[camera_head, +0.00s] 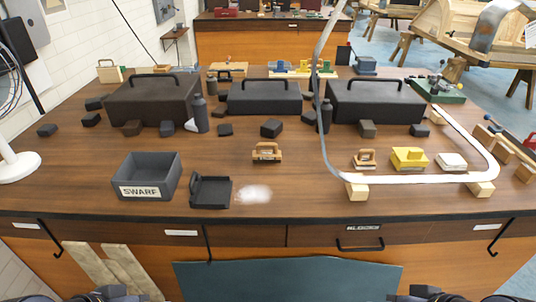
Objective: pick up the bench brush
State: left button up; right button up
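The bench brush is not certain from this view. The likeliest is a small wooden block with a raised handle and dark band (267,153), standing on the middle of the bench. A similar wooden handled piece (365,160) stands further right, inside the curved pale strip. A black dustpan-like tray (210,192) lies near the front edge, with a small white heap (255,193) just right of it. Only dark parts of my arms show at the bottom edge, low left and low right. No gripper fingers are visible, and nothing visible is touching the handled pieces.
A grey SWARF box (130,191) stands at front left. A yellow block (409,159) and pale block (451,162) sit right, ringed by the bent strip (420,177) on wooden blocks. Large black cases (155,104) stand behind, with dark blocks around. The bench middle is fairly clear.

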aim_at(259, 156)
jog(key=i+l+z, duration=0.25)
jog(key=z, duration=0.25)
jog(key=i+l+z, duration=0.1)
jog(key=i+z, duration=0.35)
